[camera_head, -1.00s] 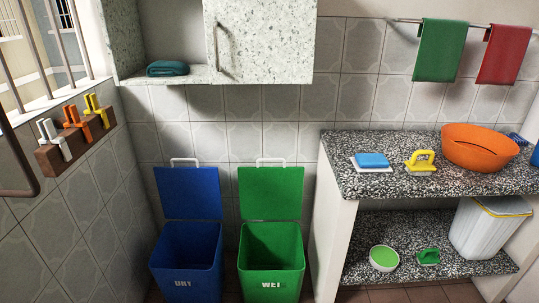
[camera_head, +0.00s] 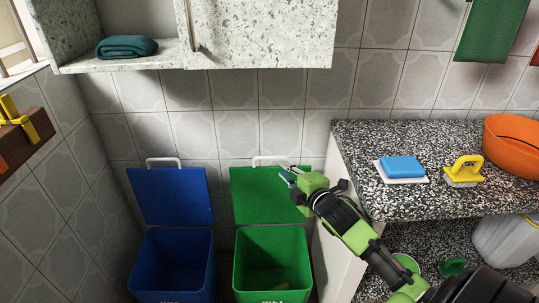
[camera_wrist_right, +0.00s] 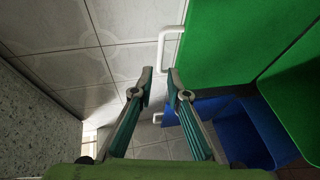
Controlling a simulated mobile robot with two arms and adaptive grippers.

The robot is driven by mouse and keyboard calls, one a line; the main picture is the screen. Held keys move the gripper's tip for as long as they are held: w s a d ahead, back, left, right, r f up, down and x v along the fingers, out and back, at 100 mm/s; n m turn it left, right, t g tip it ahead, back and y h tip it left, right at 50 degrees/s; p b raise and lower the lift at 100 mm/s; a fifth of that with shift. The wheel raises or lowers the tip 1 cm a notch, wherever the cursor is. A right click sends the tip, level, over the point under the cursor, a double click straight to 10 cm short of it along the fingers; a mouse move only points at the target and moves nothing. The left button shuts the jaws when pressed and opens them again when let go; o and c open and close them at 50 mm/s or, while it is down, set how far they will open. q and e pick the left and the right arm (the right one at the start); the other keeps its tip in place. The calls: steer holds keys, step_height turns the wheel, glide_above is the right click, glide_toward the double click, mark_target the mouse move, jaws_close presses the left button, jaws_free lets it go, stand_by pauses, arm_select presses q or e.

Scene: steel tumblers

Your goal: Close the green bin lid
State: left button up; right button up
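The green bin (camera_head: 272,268) stands on the floor with its lid (camera_head: 255,198) raised upright near the tiled wall. A white handle (camera_head: 270,161) is on the lid's top edge. My right gripper (camera_head: 287,178) overlaps the lid's upper right part in the head view. In the right wrist view, my right gripper (camera_wrist_right: 160,74) is open and empty, with a narrow gap between its fingertips. There the handle (camera_wrist_right: 162,48) is just beyond the fingertips, and the green lid (camera_wrist_right: 225,40) is to the right. I cannot tell whether the gripper touches the lid. My left gripper is not in view.
A blue bin (camera_head: 173,266) with its lid (camera_head: 170,196) raised stands to the left. A speckled counter (camera_head: 400,195) with a blue sponge (camera_head: 402,167), a yellow brush (camera_head: 465,170) and an orange bowl (camera_head: 512,142) is at right. A wall cabinet (camera_head: 262,35) hangs above.

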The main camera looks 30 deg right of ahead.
mark_target(270, 157)
steer(key=b+x, duration=0.2)
steer(key=x, duration=0.8)
steer(key=shift+w+f, duration=0.15)
steer(key=shift+w, duration=0.25)
arm_select(q)
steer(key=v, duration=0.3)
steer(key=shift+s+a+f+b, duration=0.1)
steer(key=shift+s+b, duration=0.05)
steer(key=shift+b, duration=0.2)
arm_select(e)
steer(key=shift+w, duration=0.4)
jaws_close()
